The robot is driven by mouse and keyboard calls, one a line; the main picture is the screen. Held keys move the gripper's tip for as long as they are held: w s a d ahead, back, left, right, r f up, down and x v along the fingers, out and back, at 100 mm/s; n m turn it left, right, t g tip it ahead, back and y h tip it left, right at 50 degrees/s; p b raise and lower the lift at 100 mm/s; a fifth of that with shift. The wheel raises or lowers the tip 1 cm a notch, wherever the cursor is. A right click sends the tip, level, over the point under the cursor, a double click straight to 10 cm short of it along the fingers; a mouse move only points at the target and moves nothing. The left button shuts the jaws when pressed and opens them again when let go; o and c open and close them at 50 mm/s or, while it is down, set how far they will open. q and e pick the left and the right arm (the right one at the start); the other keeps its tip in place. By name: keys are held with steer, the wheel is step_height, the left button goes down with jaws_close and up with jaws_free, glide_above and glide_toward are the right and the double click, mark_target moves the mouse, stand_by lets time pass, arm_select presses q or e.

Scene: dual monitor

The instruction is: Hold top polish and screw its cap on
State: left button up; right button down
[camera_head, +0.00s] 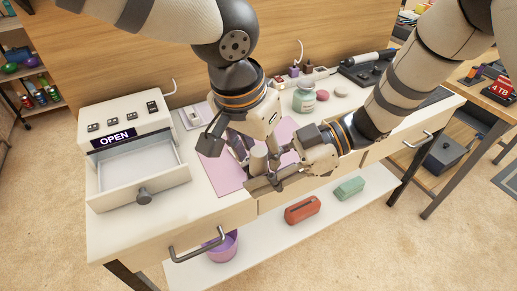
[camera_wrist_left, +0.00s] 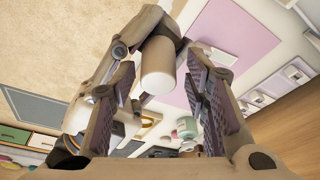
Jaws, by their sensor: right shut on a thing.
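A pale beige cylinder (camera_head: 258,159), which looks like part of the top polish, stands between my two grippers over the front of the desk. In the left wrist view its round pale end (camera_wrist_left: 158,70) faces the camera, with a darker part behind it. My right gripper (camera_head: 273,172) is shut on the polish, low at the front edge. My left gripper (camera_head: 254,148) is above; its pads (camera_wrist_left: 165,95) stand apart on either side of the cylinder, with gaps visible. I cannot tell whether the cylinder is the cap or the bottle; no separate cap is clear.
A pink mat (camera_head: 222,172) lies under the grippers. A white drawer unit marked OPEN (camera_head: 138,160) stands left, drawer out. A teal jar (camera_head: 304,96) and small dark-capped bottles (camera_head: 294,71) stand behind. A grey tool (camera_head: 370,62) lies at back right.

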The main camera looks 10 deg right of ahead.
arm_select(q)
step_height(320, 180, up, 4)
steer(key=shift+r, duration=0.25)
steer(key=shift+o, duration=0.7)
steer(key=r+n, duration=0.2)
steer(key=n, duration=0.1)
steer(key=w+a+n+y, duration=0.1)
steer(key=shift+r+n+g, duration=0.3)
steer(key=shift+r+g, duration=0.1)
steer(key=r+n, duration=0.2)
steer(key=s+r+n+g, duration=0.1)
steer(key=n, duration=0.1)
steer(key=shift+d+r+n+g+y, duration=0.15)
steer(key=shift+r+n+g+y, duration=0.15)
steer(key=shift+r+n, duration=0.1)
steer(key=f, duration=1.2)
steer(key=shift+d+f, duration=0.1)
steer(key=shift+d, duration=0.2)
